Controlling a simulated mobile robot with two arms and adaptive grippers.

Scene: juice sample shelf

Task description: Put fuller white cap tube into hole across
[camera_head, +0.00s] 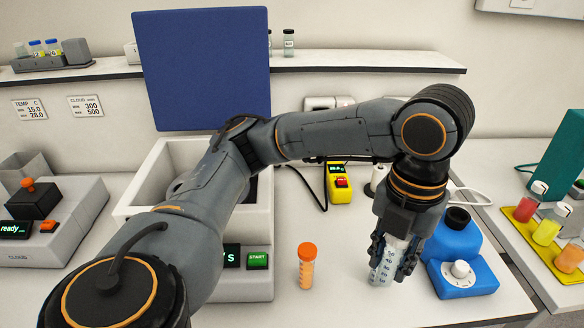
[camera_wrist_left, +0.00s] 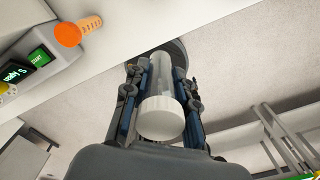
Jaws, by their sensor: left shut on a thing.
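My left gripper (camera_head: 394,264) is shut on a clear tube (camera_head: 383,262) with printed marks, at the front right of the bench. In the left wrist view the tube's white cap (camera_wrist_left: 160,119) faces the camera, and the tube lies between my two fingers. A white machine (camera_head: 152,165) with an open blue lid (camera_head: 203,68) and a green START button stands left of the gripper. My arm crosses in front of its opening, so I cannot make out any holes inside. I cannot tell the fill of the tube. My right gripper is not in view.
An orange-capped tube (camera_head: 306,268) stands on the bench left of the gripper. A blue device (camera_head: 462,262) is close on the right. A yellow meter (camera_head: 340,185) lies behind. A yellow rack (camera_head: 545,243) of coloured samples is at far right. Bare bench lies in front.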

